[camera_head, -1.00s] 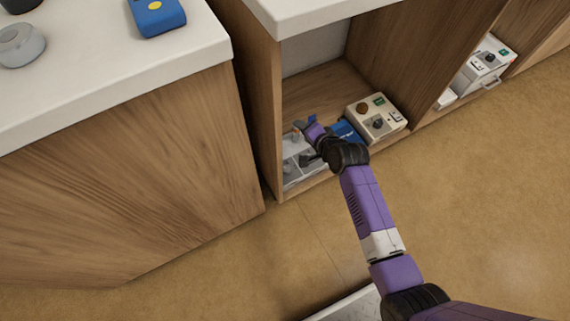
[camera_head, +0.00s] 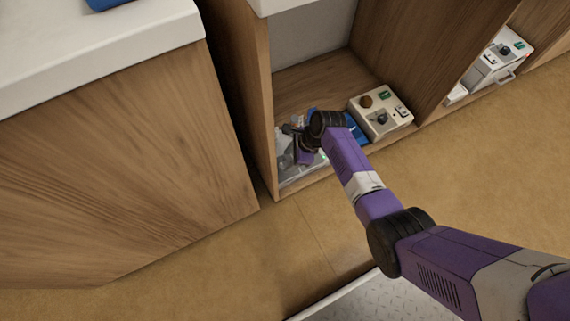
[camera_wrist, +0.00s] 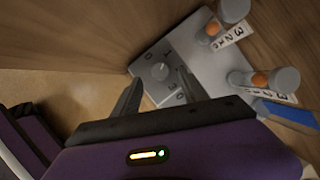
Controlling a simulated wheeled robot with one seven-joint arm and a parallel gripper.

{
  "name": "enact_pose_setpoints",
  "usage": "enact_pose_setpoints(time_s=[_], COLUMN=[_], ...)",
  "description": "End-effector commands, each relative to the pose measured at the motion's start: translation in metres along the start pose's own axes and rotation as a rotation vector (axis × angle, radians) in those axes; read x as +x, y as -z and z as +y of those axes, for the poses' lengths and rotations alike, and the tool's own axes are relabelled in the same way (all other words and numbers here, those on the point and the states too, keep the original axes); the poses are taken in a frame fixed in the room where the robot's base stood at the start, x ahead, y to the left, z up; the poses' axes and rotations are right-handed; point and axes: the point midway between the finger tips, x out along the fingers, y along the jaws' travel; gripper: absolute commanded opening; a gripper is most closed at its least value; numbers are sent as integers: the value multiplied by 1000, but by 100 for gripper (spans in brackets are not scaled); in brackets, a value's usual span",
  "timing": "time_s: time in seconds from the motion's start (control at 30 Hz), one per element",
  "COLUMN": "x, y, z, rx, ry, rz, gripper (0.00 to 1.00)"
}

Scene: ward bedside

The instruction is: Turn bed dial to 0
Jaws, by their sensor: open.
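The same panel shows partly in the head view (camera_head: 290,176), low in the open cubby, mostly covered by my arm. My gripper (camera_wrist: 157,88) is open and empty, its two fingers pointing toward the dial, one on each side in the picture. I cannot tell whether they touch it. In the head view my gripper (camera_head: 303,152) is largely hidden behind my wrist.
Two grey cylinders with orange parts (camera_wrist: 262,78) (camera_wrist: 215,28) stand on the panel beside number labels. A blue object (camera_wrist: 290,112) lies beside them. A beige control box (camera_head: 381,112) stands right in the cubby. Wooden cubby walls (camera_head: 262,110) close in the left side.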

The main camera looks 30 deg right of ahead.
Motion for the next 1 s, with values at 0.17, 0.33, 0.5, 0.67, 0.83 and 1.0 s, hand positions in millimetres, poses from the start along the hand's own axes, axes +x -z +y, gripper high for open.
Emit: enact_pose_setpoints(time_s=[0.17,0.33,0.5,0.67,0.83,1.0], x=[30,41,43,42,42,42], y=[2,0,0,0,0,0], z=[0,0,0,0,0,0], rx=[-3,-2,-2,-2,-2,-2], ry=[1,1,1,2,2,2], rz=[1,0,0,0,0,0], gripper=[51,51,51,51,18,0])
